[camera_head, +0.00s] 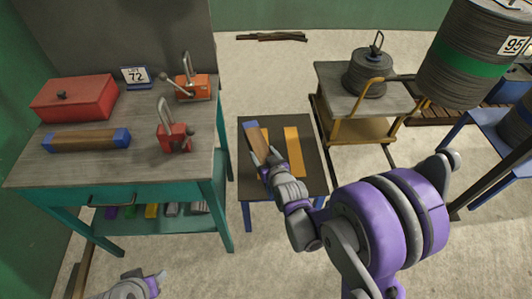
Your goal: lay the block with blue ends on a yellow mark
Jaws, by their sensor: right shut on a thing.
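A brown block with a blue end (256,143) is over the dark top of a small blue-legged table (313,178), tilted in the picture. My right gripper (270,160) is shut on its near part and hides its near end. A yellow mark (293,152) lies bare to the right of the block. A sliver of yellow shows beside the block, partly hidden by it. I cannot tell whether the block touches the tabletop. Another brown block with blue ends (86,140) lies on the workbench. My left gripper (154,284) is at the bottom left, away from both blocks; its opening is unclear.
The teal workbench (130,165) at left holds a red box (73,97), a sign marked 72 (136,75), an orange clamp (190,88) and a red clamp (174,136). A cart (333,78) with a grey spool (366,75) stands behind right. A large banded drum (465,52) hangs at upper right.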

